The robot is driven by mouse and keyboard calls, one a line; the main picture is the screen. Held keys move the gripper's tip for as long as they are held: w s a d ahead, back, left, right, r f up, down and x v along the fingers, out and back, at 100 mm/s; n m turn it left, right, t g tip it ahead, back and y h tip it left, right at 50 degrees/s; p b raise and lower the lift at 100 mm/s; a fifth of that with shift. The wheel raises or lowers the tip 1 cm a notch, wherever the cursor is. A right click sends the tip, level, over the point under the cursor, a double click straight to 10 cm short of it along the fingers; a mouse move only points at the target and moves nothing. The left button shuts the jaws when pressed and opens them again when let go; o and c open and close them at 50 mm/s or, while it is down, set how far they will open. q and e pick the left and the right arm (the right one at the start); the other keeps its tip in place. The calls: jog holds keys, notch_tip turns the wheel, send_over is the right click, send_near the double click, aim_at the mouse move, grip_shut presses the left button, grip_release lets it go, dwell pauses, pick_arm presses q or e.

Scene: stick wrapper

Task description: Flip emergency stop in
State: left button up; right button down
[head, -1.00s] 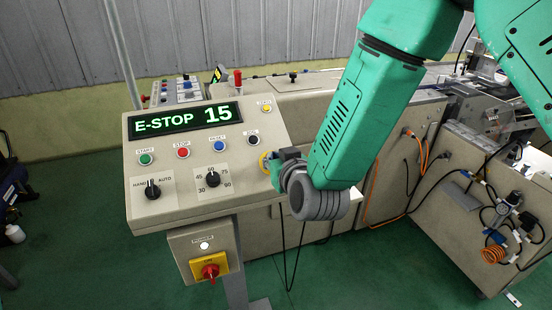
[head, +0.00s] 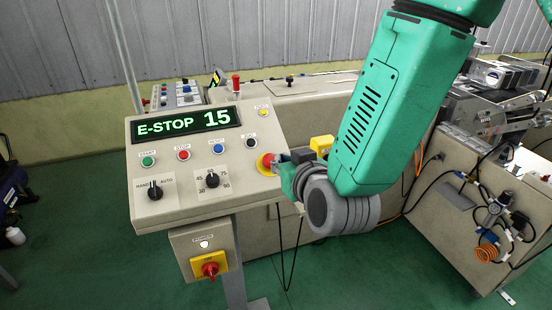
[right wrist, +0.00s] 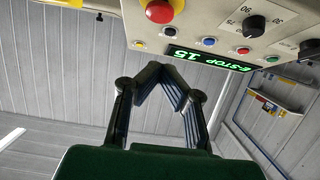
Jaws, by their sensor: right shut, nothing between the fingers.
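The emergency stop (head: 265,165) is a red mushroom button on a yellow ring at the right side of the sloped control panel (head: 150,215). In the right wrist view the button (right wrist: 160,11) stands at the top, beyond the fingers. My right gripper (head: 284,158) is just to the right of the button in the head view. Its fingers (right wrist: 165,72) meet at the tips with nothing between them, and a gap shows between them and the button in the right wrist view. The display (head: 185,123) reads "E-STOP 15" in green. My left gripper is out of view.
Green, red, blue and black buttons and two black rotary knobs (head: 212,180) share the panel. A yellow box with a red switch (head: 210,267) hangs below. A yellow block (head: 321,144) shows behind my right gripper. Machinery with hoses (head: 490,225) stands at the right.

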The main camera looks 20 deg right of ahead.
jog(key=v, duration=0.3)
jog(key=shift+s+d+r, duration=0.1)
jog(key=shift+d, duration=0.1)
jog(key=s+d+f+g+b, duration=0.25)
jog(key=s+f, duration=0.25)
jog(key=f, duration=0.7)
jog(key=s+d+f+g+b, duration=0.2)
jog(key=s+f+g+b, duration=0.3)
jog(key=f, duration=0.7)
jog(key=s+d+f+g+b, duration=0.25)
jog(key=s+f, duration=0.35)
jog(key=f, duration=0.6)
jog(key=s+d+f+g+b, duration=0.2)
jog(key=s+d+f+g, duration=0.2)
jog(key=s+f, duration=0.5)
jog(key=s, duration=0.3)
jog(key=shift+s+h, duration=0.3)
jog(key=shift+w, duration=0.15)
